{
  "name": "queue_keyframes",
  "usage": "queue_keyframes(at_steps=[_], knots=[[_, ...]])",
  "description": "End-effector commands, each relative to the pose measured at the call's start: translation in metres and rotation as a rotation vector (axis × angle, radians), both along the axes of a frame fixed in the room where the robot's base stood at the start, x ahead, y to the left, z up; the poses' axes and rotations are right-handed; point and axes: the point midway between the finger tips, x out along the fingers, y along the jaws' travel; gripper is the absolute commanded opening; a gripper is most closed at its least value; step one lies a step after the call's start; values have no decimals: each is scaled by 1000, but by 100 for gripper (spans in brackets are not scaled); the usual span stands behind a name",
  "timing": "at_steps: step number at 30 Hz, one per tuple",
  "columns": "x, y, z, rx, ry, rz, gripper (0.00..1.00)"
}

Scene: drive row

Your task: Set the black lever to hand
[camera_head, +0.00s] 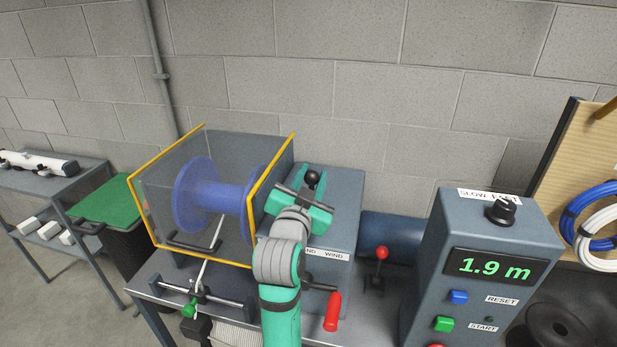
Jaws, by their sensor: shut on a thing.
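The black lever (312,178) stands on top of the grey drive box (345,200), and its round knob shows. My gripper (309,187) is over the box top, its jaws shut on the lever around the knob. My arm comes up from the bottom of the picture and covers the front left of the box. A white label (335,255) on the box front reads "WIND" at the right; its left part is partly hidden behind my arm. The lever's lower shaft is hidden, and I cannot tell its exact position.
A yellow-edged guard (203,127) around a blue spool (190,195) stands close left of my gripper. A red crank handle (332,311) and a red-knobbed lever (381,253) are to the right. A control cabinet (425,270) reads 1.9 m.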

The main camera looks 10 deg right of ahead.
Motion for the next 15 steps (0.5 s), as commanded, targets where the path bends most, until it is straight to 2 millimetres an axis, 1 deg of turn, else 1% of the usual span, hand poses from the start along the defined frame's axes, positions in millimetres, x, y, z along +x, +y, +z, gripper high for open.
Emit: queue_keyframes(at_steps=[1,11,12,14,15], knots=[[1,1,-4,6,7,2,0],[0,1,-5,8,8,3,0],[0,1,-5,8,8,3,30],[0,1,-4,7,7,4,45],[0,1,-4,7,6,3,47]])
